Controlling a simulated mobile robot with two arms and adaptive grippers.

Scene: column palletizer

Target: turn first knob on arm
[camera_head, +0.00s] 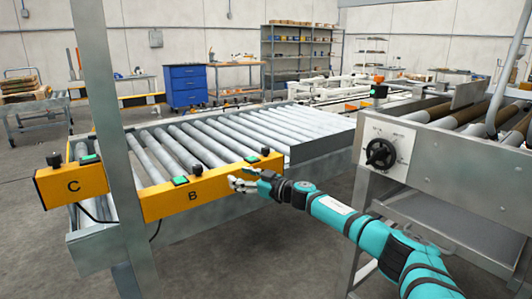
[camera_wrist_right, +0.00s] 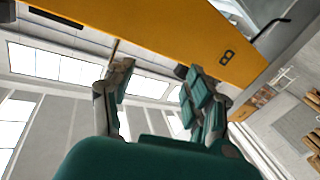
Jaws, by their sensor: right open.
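The yellow arm marked B (camera_head: 215,183) lies along the front of the roller conveyor, and its letter side also shows in the right wrist view (camera_wrist_right: 185,32). It carries a black knob (camera_head: 195,168) near its middle and another black knob (camera_head: 265,151) at its right end. A second yellow arm marked C (camera_head: 72,186), at the left, has a black knob (camera_head: 54,160). My right gripper (camera_head: 240,179) is open and empty, in front of arm B's right part, below the right-end knob. Its spread fingers (camera_wrist_right: 158,88) show below arm B in the wrist view. Contact cannot be told.
Green buttons (camera_head: 180,180) sit beside the knobs. A grey post (camera_head: 106,120) stands between arms C and B. A steel frame with a black handwheel (camera_head: 380,153) stands at the right. A blue cabinet (camera_head: 187,85) is far behind. Floor in front of the conveyor is open.

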